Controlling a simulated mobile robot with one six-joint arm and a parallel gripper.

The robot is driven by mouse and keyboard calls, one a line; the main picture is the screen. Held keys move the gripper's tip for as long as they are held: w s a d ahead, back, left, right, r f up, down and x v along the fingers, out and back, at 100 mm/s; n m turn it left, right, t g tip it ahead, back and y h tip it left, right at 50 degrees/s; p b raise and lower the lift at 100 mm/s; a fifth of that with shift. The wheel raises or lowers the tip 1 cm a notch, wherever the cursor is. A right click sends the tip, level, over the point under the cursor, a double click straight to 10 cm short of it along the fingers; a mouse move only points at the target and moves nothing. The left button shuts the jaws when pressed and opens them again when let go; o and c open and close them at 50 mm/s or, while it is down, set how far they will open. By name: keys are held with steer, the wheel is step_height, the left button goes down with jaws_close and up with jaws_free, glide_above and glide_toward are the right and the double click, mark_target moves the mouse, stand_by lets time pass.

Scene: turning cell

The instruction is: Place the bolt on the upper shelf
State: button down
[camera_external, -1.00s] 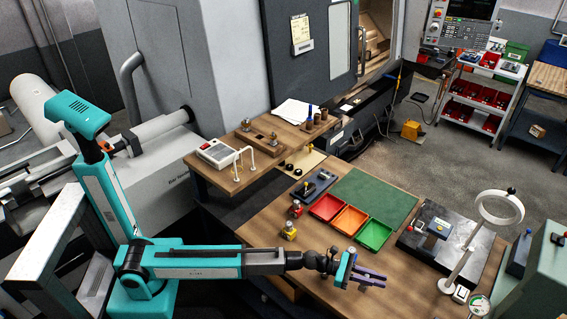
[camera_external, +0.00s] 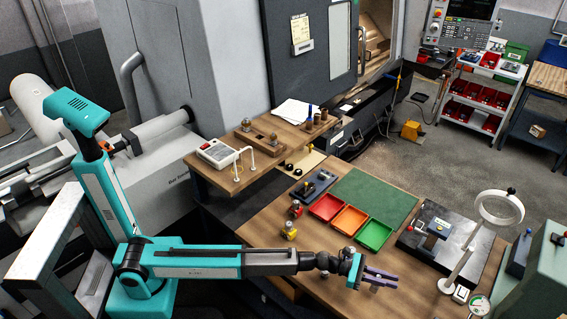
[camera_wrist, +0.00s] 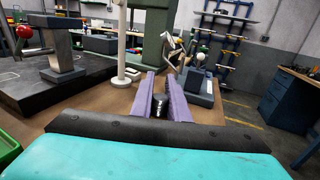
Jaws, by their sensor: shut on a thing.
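My gripper (camera_external: 394,281) has purple fingers and reaches out over the front of the wooden table. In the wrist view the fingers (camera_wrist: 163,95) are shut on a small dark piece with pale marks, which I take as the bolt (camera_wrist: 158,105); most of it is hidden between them. In the external view it barely shows under the fingers. The upper shelf (camera_external: 228,184) is a raised wooden board at the back left of the table, well left of and behind my gripper.
Red, orange and green trays (camera_external: 374,235) and a green mat (camera_external: 372,198) lie on the table. A ring lamp (camera_external: 497,208) and a dark plate (camera_external: 460,237) stand right of my gripper.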

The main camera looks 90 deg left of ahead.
steer(key=shift+w+d+f+p, duration=0.1)
steer(key=shift+w+f+p, duration=0.2)
steer(key=shift+f, duration=0.5)
steer(key=shift+w+f+p, duration=0.1)
steer(key=shift+w+f, duration=0.3)
steer(key=shift+f, duration=0.35)
steer(key=shift+f, duration=0.2)
steer(key=c, duration=1.7)
jaws_free()
steer(key=shift+b+v, duration=1)
steer(key=shift+v, duration=2.4)
steer(key=shift+s+r, duration=0.2)
steer(key=shift+r, duration=1.8)
steer(key=shift+s+r, duration=0.15)
steer(key=shift+r, duration=1.8)
